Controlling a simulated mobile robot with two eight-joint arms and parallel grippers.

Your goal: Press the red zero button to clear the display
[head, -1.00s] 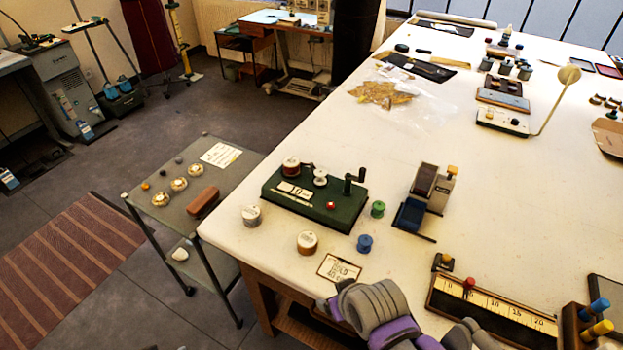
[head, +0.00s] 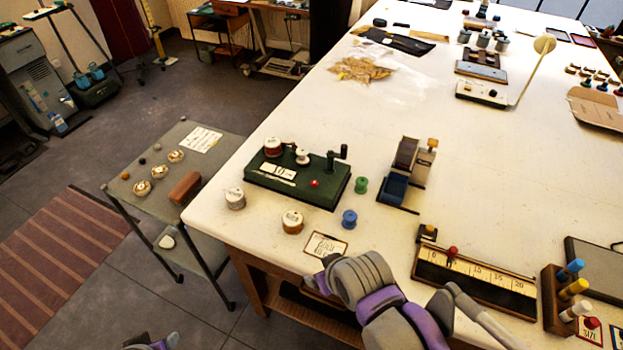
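The red button (head: 314,183) sits on top of a dark green winding machine (head: 325,194), near its front right. A white display panel (head: 278,172) with dark digits, seemingly 10, is at the machine's left. A spool and a dark crank (head: 337,155) are also on it. My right arm, grey and purple, comes in at the bottom centre. Its front end, at my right gripper (head: 318,281), is by the table's front edge, nearer me than the machine and apart from the button. Its fingers are not clear. My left gripper is not visible; only a bit of my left arm shows at the bottom left.
A ruler board (head: 474,280) lies farther right.

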